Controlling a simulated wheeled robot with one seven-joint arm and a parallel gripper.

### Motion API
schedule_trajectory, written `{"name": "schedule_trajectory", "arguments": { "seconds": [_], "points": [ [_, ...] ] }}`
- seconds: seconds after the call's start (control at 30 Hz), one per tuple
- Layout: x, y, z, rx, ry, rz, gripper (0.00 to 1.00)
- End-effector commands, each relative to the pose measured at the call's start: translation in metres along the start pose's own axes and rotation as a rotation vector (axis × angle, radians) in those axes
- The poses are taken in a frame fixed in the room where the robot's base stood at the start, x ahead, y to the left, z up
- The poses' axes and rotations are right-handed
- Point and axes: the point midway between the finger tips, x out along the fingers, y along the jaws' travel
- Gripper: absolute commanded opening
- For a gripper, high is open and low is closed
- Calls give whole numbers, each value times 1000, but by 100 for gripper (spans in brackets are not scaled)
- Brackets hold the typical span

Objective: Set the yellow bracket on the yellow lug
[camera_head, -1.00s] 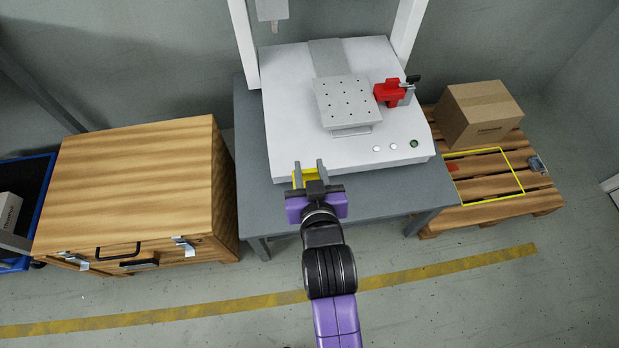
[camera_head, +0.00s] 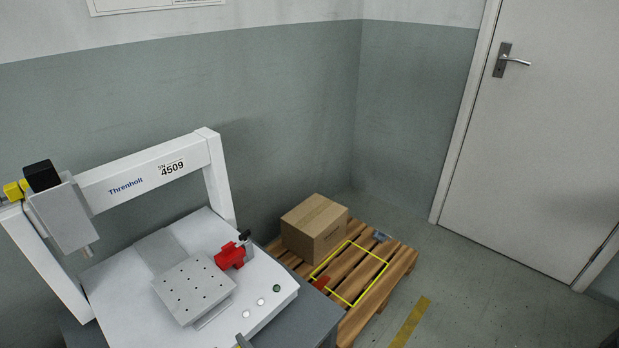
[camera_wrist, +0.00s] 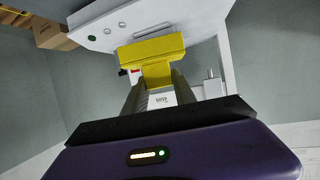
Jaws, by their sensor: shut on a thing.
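The yellow bracket (camera_wrist: 152,48) shows in the wrist view as a wide bar on a narrower stem. My gripper (camera_wrist: 157,88) is shut on its stem, and the fingers partly hide it. In the head view a small yellow part (camera_head: 14,190) sits at the left end of the gantry beam, beside a black block. It may be the yellow lug, but I cannot tell for sure. The gripper and bracket cannot be made out in the head view; only a small dark tip shows at its bottom edge.
The white gantry machine (camera_head: 105,300) carries a holed grey plate (camera_head: 193,288), a red clamp (camera_head: 229,256) and a hanging grey screwdriver head (camera_head: 64,218). A cardboard box (camera_head: 314,228) stands on a wooden pallet (camera_head: 400,268) whose yellow-outlined area is mostly clear. A door (camera_head: 555,140) is at right.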

Motion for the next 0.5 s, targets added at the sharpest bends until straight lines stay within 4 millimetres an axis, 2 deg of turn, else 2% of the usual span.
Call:
{"name": "schedule_trajectory", "arguments": {
  "seconds": [0.03,0.17,0.3,0.4,0.5],
  "points": [
    [-7,28,6,20,-2,48,0],
    [-30,92,22,68,-2,163,0],
    [-63,157,44,121,-2,291,0],
    [-88,196,61,157,-2,377,0],
    [-112,226,77,188,-2,450,0]
  ]
}}
